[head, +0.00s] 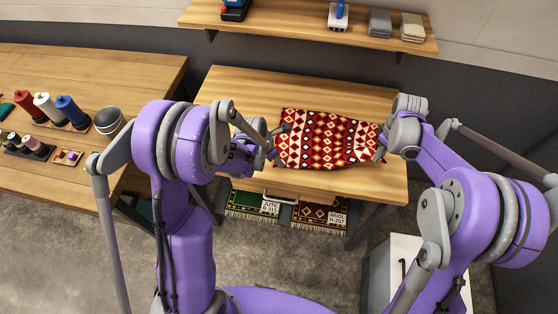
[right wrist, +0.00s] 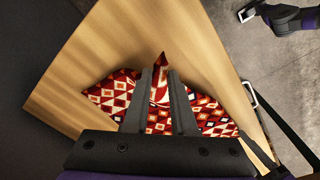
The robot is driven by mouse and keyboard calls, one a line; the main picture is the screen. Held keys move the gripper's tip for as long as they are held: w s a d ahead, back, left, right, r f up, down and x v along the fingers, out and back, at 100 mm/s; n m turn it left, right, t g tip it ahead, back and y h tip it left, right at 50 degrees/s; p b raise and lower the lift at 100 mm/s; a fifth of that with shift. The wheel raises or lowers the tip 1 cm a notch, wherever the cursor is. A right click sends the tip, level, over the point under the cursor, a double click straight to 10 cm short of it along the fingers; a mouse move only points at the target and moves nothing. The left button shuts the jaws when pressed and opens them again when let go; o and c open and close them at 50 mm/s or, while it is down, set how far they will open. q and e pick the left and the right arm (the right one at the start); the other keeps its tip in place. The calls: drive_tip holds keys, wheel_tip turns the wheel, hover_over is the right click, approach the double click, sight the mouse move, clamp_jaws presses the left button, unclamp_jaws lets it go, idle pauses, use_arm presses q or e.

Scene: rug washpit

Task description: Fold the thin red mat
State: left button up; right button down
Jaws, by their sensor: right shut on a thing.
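The thin red mat (head: 325,137), patterned with white, black and orange diamonds, lies rumpled on the wooden table. My right gripper (head: 380,148) is at its right edge. In the right wrist view, my right gripper (right wrist: 164,75) is shut on the mat (right wrist: 212,113), and a pinched ridge of cloth stands up between and beyond the fingers. My left gripper (head: 280,134) is at the mat's left edge, its fingers small and partly hidden by its own wrist, so I cannot tell whether it holds the cloth.
The wooden table (head: 240,88) is bare around the mat. A rolled-fringe green rug (head: 252,203) and a brown rug (head: 311,213) with labels lie below it. A side bench (head: 120,75) at left bears thread spools (head: 72,110) and a dark cup (head: 109,121). A shelf (head: 290,22) hangs behind.

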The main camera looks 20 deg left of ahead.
use_arm(q)
clamp_jaws()
drive_tip(key=shift+a, duration=0.1)
drive_tip(key=shift+r, duration=2.5)
